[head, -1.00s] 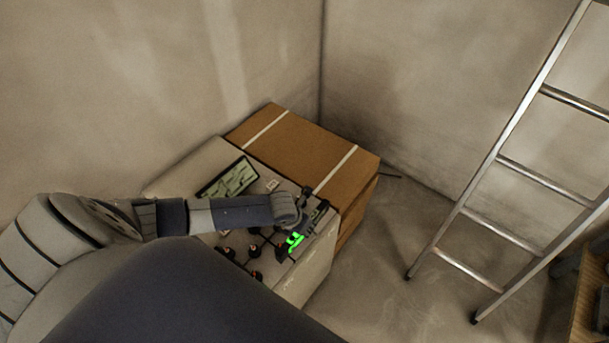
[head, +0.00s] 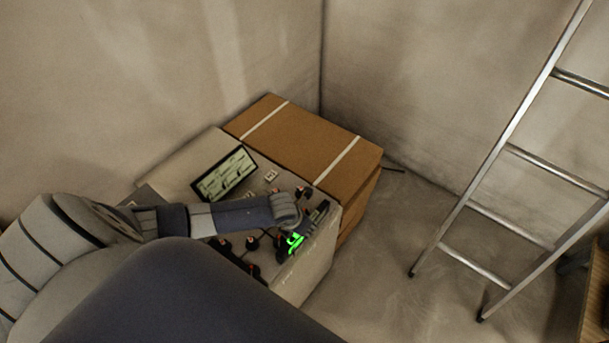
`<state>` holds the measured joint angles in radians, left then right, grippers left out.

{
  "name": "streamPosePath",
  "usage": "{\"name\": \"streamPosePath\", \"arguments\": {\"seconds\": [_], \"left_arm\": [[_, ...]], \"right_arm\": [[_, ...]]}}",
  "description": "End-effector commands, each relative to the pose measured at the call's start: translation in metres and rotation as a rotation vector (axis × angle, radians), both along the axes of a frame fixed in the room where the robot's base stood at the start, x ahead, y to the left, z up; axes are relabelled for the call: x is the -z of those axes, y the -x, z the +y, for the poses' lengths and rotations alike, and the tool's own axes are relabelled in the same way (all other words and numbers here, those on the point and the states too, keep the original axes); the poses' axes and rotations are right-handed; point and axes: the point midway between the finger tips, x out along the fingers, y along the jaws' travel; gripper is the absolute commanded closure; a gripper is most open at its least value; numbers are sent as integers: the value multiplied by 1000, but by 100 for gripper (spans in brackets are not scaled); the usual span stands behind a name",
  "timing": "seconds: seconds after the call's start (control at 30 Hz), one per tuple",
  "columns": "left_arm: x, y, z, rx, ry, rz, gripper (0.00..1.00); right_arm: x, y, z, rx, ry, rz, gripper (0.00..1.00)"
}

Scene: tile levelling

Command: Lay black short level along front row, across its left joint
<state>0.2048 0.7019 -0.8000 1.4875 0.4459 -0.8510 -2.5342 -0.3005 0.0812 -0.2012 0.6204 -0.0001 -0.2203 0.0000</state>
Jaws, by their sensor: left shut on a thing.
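My left gripper (head: 303,232) is over the right end of the pale work surface (head: 312,262), with a bright green patch on it. It is shut on a dark, narrow thing, likely the black short level (head: 319,215), which is small and partly covered by the gripper. Whether the level touches the tiles I cannot tell. Several black and orange levelling pieces (head: 252,243) stand on the tiles left of the gripper. My arm and body hide much of the tile rows and their joints. My right gripper is not in view.
A dark tray with pale green pieces (head: 225,174) lies behind my forearm. A small whitish item (head: 271,176) lies to its right. A brown strapped box (head: 305,145) stands behind the work surface. A metal ladder (head: 500,185) stands at right; floor between is clear.

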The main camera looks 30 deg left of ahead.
Motion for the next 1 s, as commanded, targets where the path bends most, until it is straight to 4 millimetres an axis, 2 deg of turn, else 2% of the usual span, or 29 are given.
{"name": "streamPosePath", "arguments": {"seconds": [0.3,0.33,0.4,0.77,1.0], "left_arm": [[1,0,0,0,0,0,100],[1,0,0,0,0,0,75],[1,0,0,0,0,0,59],[1,1,0,0,0,0,59],[-19,8,1,2,-1,-2,59]], "right_arm": [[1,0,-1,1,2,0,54],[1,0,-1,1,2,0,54],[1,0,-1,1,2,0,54],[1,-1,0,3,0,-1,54],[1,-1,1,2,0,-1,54]]}}
